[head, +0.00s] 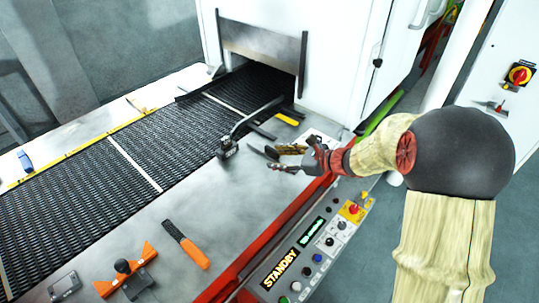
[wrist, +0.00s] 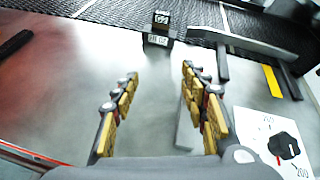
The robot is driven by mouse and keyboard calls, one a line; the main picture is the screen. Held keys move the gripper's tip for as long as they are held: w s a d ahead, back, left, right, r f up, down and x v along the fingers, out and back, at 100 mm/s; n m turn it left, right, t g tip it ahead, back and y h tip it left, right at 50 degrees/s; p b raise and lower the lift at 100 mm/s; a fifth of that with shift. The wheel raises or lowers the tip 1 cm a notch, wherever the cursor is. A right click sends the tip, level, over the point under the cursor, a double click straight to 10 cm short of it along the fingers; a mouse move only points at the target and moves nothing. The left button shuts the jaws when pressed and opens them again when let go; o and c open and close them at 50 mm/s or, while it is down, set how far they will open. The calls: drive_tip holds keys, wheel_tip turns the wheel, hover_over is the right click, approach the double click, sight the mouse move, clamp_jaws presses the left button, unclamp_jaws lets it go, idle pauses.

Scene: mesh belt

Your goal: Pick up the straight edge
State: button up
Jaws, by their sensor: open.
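A pale grey flat bar (wrist: 187,128), which looks like the straight edge, lies on the steel table in the wrist view. It is partly hidden behind the right-hand finger of my gripper (wrist: 160,76). The gripper is open and empty, its two yellow-padded fingers spread above the table. The bar is nearer the right finger than the left; whether they touch, I cannot tell. In the head view my gripper (head: 270,158) hangs over the table's right side by the oven opening, and I cannot clearly make out the bar there.
An orange-handled tool (head: 187,245) and orange T-shaped piece (head: 127,272) lie nearer. Bare steel lies between.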

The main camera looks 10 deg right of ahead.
sight(272, 155)
drive_tip(key=w+d+f+m+t+h, duration=0.1)
drive_tip(key=w+d+f+m, duration=0.2)
drive_tip(key=w+d+f, duration=0.1)
drive_tip(key=shift+w+m, duration=0.15)
drive_tip(key=shift+m, duration=0.15)
drive_tip(key=b+x, duration=0.1)
drive_tip(key=x, duration=0.1)
drive_tip(key=b+x, duration=0.1)
drive_tip(key=x, duration=0.4)
drive_tip(key=shift+w+a+r+b, duration=0.1)
drive_tip(key=shift+w+r+b, duration=0.1)
drive_tip(key=shift+w+b, duration=0.2)
drive_tip(key=shift+r, duration=0.1)
drive_tip(key=c, duration=0.3)
drive_tip(key=c, duration=0.8)
drive_tip(key=shift+t, duration=0.3)
clamp_jaws()
